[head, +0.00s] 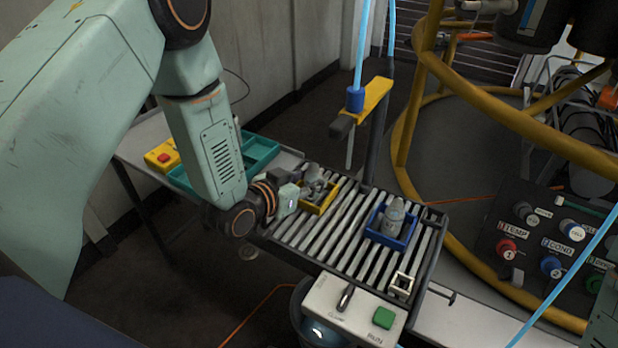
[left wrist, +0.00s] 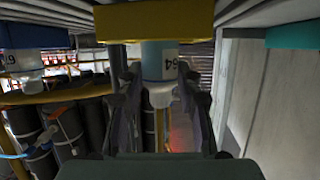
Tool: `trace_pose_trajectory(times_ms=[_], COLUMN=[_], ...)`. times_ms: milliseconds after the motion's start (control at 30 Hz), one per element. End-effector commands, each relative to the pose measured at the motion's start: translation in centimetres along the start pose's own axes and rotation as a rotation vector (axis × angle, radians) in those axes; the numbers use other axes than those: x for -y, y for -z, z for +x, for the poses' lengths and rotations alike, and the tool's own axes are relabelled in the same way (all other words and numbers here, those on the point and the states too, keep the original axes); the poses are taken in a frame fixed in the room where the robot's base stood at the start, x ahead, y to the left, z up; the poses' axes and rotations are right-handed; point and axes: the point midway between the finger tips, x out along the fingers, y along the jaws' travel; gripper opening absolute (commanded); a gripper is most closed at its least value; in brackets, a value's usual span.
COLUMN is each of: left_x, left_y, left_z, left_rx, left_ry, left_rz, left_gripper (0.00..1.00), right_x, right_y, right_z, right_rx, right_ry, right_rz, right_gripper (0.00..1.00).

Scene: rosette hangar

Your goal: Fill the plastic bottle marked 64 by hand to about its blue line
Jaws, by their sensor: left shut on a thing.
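The plastic bottle marked 64 (left wrist: 157,62) is between the fingers of my left gripper (left wrist: 157,98) in the left wrist view, which looks upside down. My left gripper (head: 313,182) is shut on it at the yellow tray (head: 322,205) on the roller table. In the head view my gripper hides most of this bottle. A blue hose (head: 361,50) runs to a yellow bracket (head: 372,100), with a thin spout (head: 349,152) hanging below. My right gripper is not in view.
Another bottle (head: 394,215) stands in a blue tray (head: 404,244) to the right on the rollers. A white panel (head: 325,298) with a clamp lever and green run button (head: 383,317) is at the front. A teal tray (head: 262,155) lies behind my arm. A dark post stands behind the rollers.

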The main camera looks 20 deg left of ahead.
Motion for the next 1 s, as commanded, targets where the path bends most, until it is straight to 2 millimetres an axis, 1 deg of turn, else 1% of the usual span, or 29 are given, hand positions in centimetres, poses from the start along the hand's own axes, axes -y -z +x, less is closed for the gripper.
trace_pose_trajectory(times_ms=[300,600,800,833,1000], left_x=[0.00,-0.01,-0.01,-0.01,0.00], left_y=[-0.05,-0.68,-0.63,-0.63,-0.62], left_z=[0.03,0.23,0.22,0.22,0.22], left_rx=[-0.001,0.000,-0.001,-0.001,0.000], left_ry=[0.000,0.000,0.000,0.000,0.000], left_rz=[0.000,0.000,0.000,0.000,0.000], left_gripper=[0.20,0.20,0.20,0.37,0.52], right_x=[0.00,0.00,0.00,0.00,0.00], right_y=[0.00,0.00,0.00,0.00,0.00], right_z=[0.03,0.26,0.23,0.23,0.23], right_rx=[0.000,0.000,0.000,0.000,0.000], right_ry=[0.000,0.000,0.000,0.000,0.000], right_rz=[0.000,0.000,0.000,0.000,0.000], right_gripper=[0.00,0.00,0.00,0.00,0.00])
